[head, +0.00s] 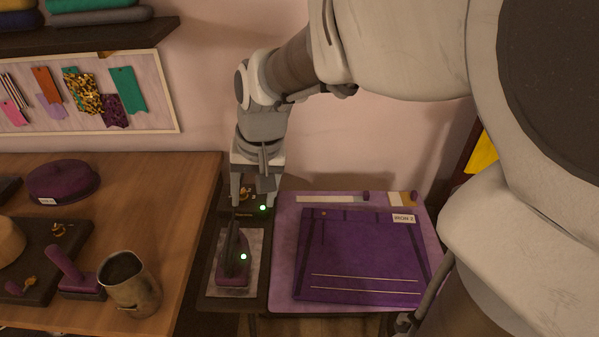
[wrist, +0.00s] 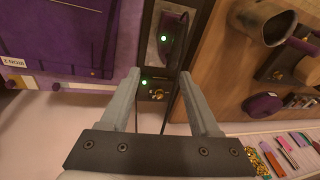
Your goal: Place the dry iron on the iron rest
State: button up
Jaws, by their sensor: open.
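The purple iron (head: 233,272) sits on a pale plate (head: 252,240), apparently the iron rest, on a narrow dark stand left of the purple board. A green light shows on the iron. In the wrist view the iron (wrist: 174,30) is at top centre, on the pale plate (wrist: 151,66). My gripper (head: 254,200) is open, over the back part of the stand, behind the iron. In the wrist view my gripper (wrist: 159,74) has its fingers spread, and a thin dark upright strip passes between them without visible contact on either side. The iron's underside is hidden.
A purple board (head: 283,285) with folded purple cloth (head: 360,260) labelled "IRON 2" is right of the stand. A wooden table (head: 150,210) on the left holds a metal cup (head: 128,285) and a purple cushion (head: 63,180). A second green light shows on the stand's back panel (head: 240,208).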

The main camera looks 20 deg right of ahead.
jog(key=s+d+r+n+t, duration=0.1)
jog(key=s+d+r, duration=0.2)
jog(key=s, duration=0.3)
jog(key=s+d+r+n+t+h, duration=0.1)
jog(key=s+d+r+t, duration=0.1)
jog(key=s, duration=0.4)
jog(key=shift+s+d+r+n, duration=0.2)
jog(key=shift+d+r+n, duration=0.1)
jog(key=shift+d+r, duration=0.5)
